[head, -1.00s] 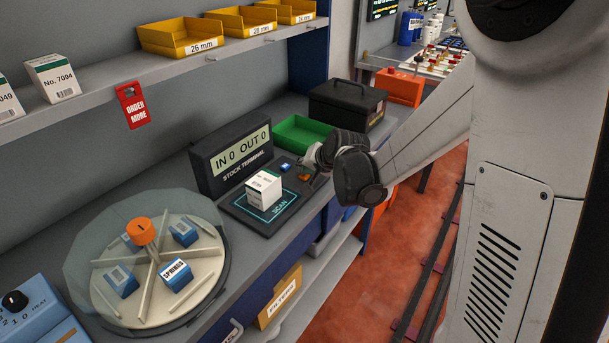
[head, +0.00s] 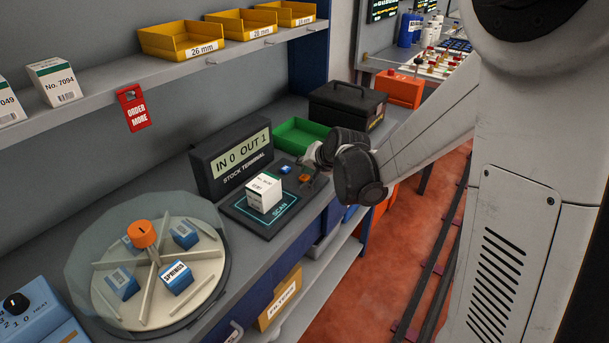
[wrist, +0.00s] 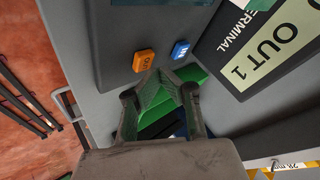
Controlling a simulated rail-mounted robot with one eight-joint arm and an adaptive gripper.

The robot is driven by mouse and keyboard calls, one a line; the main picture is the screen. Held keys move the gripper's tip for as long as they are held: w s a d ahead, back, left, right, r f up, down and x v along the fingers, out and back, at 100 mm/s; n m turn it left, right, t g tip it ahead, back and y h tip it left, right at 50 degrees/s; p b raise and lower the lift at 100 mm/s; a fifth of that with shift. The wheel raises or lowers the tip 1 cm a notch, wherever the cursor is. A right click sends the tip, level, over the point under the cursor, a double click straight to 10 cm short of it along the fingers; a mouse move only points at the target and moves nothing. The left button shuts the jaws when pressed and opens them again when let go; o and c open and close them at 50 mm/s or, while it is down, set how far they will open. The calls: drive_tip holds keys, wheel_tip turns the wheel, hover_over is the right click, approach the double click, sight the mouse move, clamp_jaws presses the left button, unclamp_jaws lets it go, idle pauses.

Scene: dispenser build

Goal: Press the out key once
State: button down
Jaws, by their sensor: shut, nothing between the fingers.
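The stock terminal (head: 232,160) stands on the bench, and its display reads IN 0 OUT 1. The orange out key (head: 304,178) sits at the back right of its base, and it also shows in the wrist view (wrist: 144,60). The blue in key (head: 286,169) is beside it, also in the wrist view (wrist: 181,49). My gripper (wrist: 158,77) is shut and empty, its tips close to the orange key. I cannot tell if they touch it. In the head view its fingers are small and partly hidden by my wrist.
A white box (head: 264,193) stands on the scan pad (head: 284,212). A green tray (head: 298,136) and a black case (head: 347,106) are behind the keys. A clear-covered round dispenser (head: 150,285) is at the front left. Yellow bins (head: 181,39) line the shelf above.

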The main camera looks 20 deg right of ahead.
sight(305, 177)
drive_tip(key=shift+r, duration=0.2)
drive_tip(key=shift+r+p, duration=1.65)
drive_tip(key=shift+r, duration=0.9)
drive_tip(key=shift+s, duration=0.1)
drive_tip(key=s+a+r+n+h, duration=0.1)
drive_tip(key=s+r, duration=0.3)
drive_tip(key=s, duration=0.3)
drive_tip(key=s+r+n, duration=0.2)
drive_tip(key=s+r, duration=0.2)
drive_tip(key=s, duration=0.3)
drive_tip(key=s+n+g+h, duration=0.1)
drive_tip(key=s+n, duration=0.2)
drive_tip(key=s, duration=1.4)
drive_tip(key=shift+s+d+r+g, duration=0.2)
drive_tip(key=shift+d+r+g, duration=0.15)
drive_tip(key=shift+d+g, duration=0.1)
